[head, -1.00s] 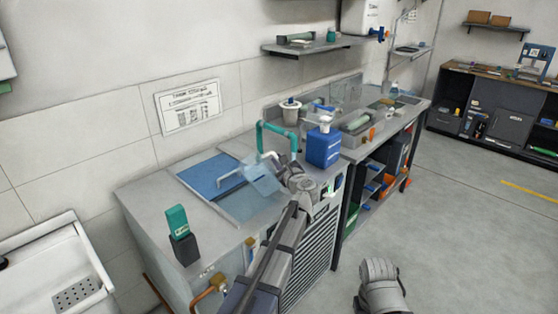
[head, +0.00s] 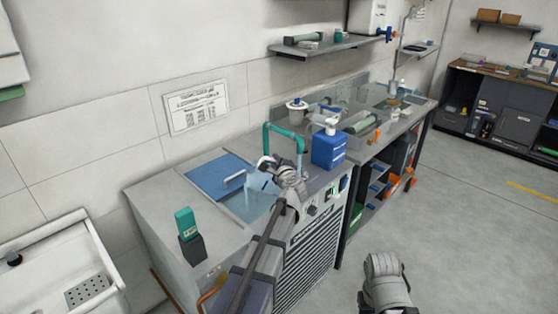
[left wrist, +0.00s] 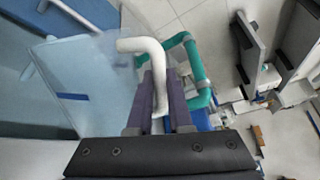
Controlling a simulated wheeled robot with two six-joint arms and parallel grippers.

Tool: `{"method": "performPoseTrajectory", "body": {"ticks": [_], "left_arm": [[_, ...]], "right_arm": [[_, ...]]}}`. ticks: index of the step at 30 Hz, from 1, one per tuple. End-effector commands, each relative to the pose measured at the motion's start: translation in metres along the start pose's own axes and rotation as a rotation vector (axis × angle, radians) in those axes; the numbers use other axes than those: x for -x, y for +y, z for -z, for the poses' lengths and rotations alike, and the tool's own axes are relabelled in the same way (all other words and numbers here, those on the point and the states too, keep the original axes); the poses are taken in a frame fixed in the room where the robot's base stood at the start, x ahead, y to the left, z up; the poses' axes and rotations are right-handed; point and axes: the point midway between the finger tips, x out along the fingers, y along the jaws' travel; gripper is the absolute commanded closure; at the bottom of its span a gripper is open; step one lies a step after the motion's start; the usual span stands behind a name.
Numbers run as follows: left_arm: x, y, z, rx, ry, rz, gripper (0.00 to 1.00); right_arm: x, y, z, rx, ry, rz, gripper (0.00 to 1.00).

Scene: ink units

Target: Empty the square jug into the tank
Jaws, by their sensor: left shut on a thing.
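My left gripper (head: 272,165) is shut on the white handle (left wrist: 142,46) of the square jug. The jug (left wrist: 85,85) is a clear, pale blue box in the left wrist view. It is held tilted over the tank's opening. In the head view it is a faint pale shape (head: 263,182) beside the gripper, partly hidden by my wrist. The tank (head: 160,196) is a grey-topped bench unit with a blue lid (head: 215,175) drawn over part of its opening. I cannot tell how much liquid is in the jug. My right gripper's fingers do not show.
A teal pipe (head: 284,132) arches behind the jug. A blue bottle with a white pump (head: 328,149) stands to the right. A green device in a dark holder (head: 188,235) stands on the left front of the top. A white sink (head: 60,260) is at far left.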

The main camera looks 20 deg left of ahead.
Motion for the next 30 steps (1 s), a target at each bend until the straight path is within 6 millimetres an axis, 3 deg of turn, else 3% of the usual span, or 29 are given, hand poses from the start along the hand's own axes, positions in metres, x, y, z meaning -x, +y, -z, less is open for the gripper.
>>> {"method": "performPoseTrajectory", "body": {"ticks": [30], "left_arm": [[-0.009,0.035,-0.034,0.392,0.092,-0.011,1.0]], "right_arm": [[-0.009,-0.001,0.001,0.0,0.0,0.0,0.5]]}}
